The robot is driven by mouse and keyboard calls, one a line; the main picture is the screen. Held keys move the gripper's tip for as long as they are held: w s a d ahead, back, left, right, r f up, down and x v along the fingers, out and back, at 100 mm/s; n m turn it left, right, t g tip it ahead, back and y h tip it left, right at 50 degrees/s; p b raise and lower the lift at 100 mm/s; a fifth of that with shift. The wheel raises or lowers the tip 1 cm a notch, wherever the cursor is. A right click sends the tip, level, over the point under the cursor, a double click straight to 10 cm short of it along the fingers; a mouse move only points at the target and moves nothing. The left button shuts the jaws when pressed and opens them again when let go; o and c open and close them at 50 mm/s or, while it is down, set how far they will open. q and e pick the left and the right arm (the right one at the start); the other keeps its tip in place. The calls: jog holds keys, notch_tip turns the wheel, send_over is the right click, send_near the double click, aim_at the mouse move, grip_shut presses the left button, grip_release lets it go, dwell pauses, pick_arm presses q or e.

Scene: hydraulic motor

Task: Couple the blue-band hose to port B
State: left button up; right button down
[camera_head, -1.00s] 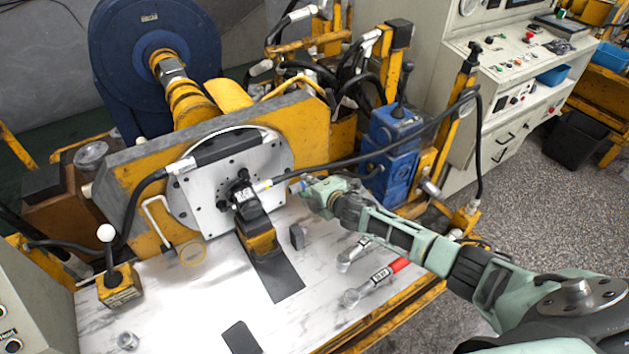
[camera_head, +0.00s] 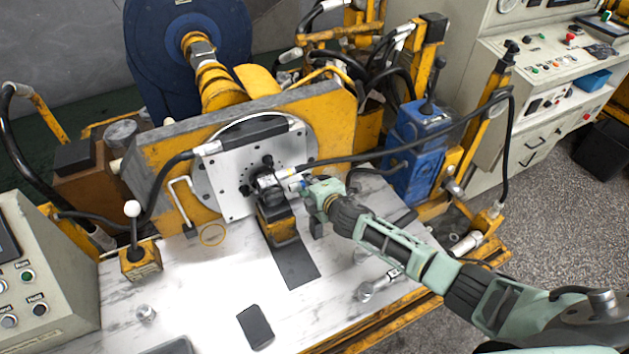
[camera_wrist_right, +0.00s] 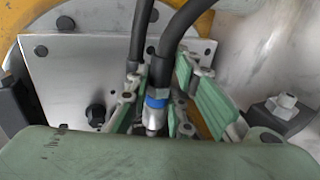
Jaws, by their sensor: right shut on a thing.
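The blue-band hose (camera_wrist_right: 158,75) is black with a metal end fitting and a blue band (camera_wrist_right: 156,102). My right gripper (camera_head: 307,187) is shut on it at the metal fitting; its green fingers (camera_wrist_right: 157,110) stand either side in the wrist view. The gripper is close to the right side of the motor (camera_head: 266,185), which sits before a pale square plate on a dark and yellow stand. The fitting's tip is hidden, so I cannot tell whether it touches a port. Port letters are not readable. My left gripper is out of view.
Another black hose (camera_head: 400,147) runs just above my gripper towards the motor. A third hose (camera_head: 155,185) bends left of the plate. A lever (camera_head: 133,228) stands at the left. A dark flat object (camera_head: 255,327) lies on the mostly clear white table (camera_head: 205,290).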

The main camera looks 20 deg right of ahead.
jog(key=shift+s+a+r, duration=0.1)
jog(key=shift+a, duration=0.8)
dwell(1.1)
jog(key=c, duration=1.5)
grip_release()
jog(key=shift+s, duration=0.1)
jog(key=shift+s+d+r+p, duration=0.1)
jog(key=shift+s+r+p, duration=0.2)
jog(key=shift+s+p, duration=0.4)
jog(key=p+v, duration=0.3)
jog(key=v, duration=0.2)
jog(key=shift+s, duration=0.15)
